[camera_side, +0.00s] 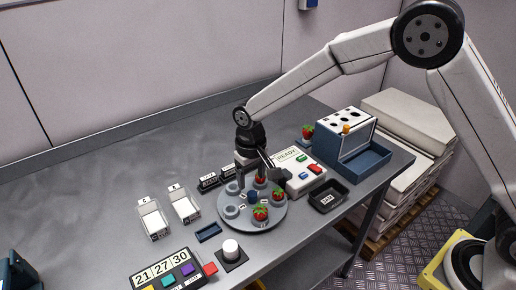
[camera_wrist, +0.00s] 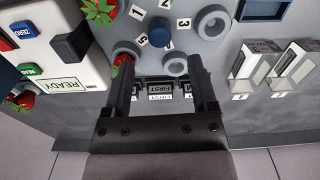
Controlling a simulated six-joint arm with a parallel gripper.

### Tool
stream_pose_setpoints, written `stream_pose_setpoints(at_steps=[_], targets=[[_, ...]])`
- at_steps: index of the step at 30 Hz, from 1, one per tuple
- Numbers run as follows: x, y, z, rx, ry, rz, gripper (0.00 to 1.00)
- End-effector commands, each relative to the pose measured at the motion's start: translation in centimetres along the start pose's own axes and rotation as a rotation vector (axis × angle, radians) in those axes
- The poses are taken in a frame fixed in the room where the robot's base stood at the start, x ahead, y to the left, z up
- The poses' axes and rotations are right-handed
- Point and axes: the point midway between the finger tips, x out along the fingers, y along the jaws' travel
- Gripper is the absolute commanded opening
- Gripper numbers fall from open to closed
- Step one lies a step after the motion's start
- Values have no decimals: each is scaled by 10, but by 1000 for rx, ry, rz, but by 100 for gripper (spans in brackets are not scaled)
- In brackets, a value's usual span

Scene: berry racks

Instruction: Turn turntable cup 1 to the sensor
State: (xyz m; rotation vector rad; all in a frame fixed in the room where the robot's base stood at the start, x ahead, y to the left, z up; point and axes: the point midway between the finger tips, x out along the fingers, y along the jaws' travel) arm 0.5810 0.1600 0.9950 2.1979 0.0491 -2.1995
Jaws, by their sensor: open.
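The grey round turntable (camera_side: 263,227) has a blue centre knob (camera_side: 252,197), several cups and number labels. Strawberries sit in some cups, one at the front (camera_side: 260,213) and one at the right (camera_side: 278,196). The wrist view shows the knob (camera_wrist: 159,32), empty cups (camera_wrist: 176,67) and a strawberry (camera_wrist: 122,64) close to one finger. The black sensor head (camera_wrist: 73,46) juts from the white READY box (camera_side: 297,172) over the turntable's edge. My gripper (camera_wrist: 161,72) is open and empty over the turntable's back rim.
White trays (camera_side: 184,206) stand left and small black labelled blocks (camera_side: 209,181) behind the turntable. A black bin (camera_side: 328,197) and a blue-white rack (camera_side: 349,143) stand right. A number panel (camera_side: 165,271) and a white button (camera_side: 231,248) are in front.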

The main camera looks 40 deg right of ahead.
Motion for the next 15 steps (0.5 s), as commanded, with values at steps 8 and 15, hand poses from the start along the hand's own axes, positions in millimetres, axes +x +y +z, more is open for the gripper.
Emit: stream_pose_setpoints(at_steps=[8, 15], targets=[[33, 0, 1, 0, -3, 0, 74], [58, 0, 0, 0, -1, 0, 74]])
